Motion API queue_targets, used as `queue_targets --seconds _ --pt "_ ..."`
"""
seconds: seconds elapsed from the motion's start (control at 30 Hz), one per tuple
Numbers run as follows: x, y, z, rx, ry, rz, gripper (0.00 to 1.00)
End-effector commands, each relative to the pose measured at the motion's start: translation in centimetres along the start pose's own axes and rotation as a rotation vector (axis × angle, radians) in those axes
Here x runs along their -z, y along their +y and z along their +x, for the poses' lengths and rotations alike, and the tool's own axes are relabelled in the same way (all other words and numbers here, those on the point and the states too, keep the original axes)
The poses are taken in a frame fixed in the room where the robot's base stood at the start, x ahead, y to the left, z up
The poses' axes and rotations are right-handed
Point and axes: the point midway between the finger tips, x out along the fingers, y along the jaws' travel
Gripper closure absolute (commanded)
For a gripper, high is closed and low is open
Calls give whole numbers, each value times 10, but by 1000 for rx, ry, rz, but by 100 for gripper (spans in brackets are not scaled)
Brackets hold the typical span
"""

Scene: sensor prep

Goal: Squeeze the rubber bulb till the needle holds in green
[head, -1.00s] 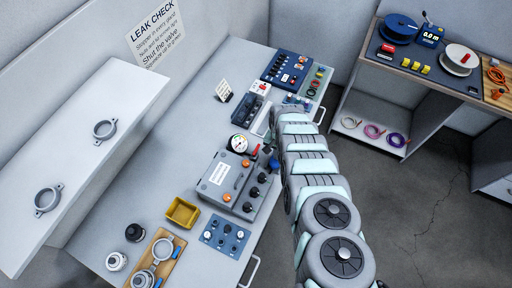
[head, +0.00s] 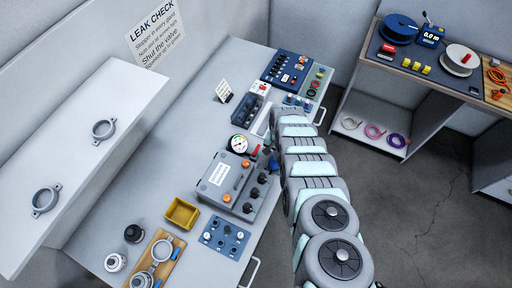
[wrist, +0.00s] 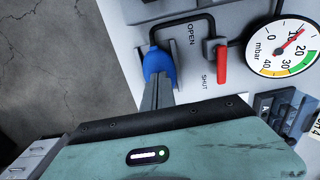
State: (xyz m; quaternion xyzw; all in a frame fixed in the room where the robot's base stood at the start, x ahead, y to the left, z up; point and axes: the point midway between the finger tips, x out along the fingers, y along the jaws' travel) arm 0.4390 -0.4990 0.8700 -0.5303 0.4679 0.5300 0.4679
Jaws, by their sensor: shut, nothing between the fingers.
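The blue rubber bulb (wrist: 157,62) sits in a grey holder on the panel in the wrist view. My gripper (wrist: 158,86) is shut with nothing between its fingers. Its fingertips are at the bulb's near end; whether they touch it is unclear. In the wrist view the gauge (wrist: 282,47), marked in mbar, has its red needle between 10 and 20, outside the green band. The red valve lever (wrist: 221,68) lies alongside the SHUT label. In the head view the gauge (head: 239,144) stands behind the grey test box (head: 226,181), and my arm hides the gripper.
A black hose (wrist: 186,18) loops from near the bulb toward the valve. On the bench are a yellow tray (head: 182,214), a blue panel of fittings (head: 226,236) and a wooden board (head: 161,262) with clamp rings. A second bench (head: 430,65) with spools stands at the right.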

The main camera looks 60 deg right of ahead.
Motion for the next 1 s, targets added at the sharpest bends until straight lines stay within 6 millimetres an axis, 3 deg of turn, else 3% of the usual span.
queue_targets --seconds 0.8,1.0 --pt "0 0 -65 -1 -1 0 100" --pt "0 0 -70 -1 -1 0 100"
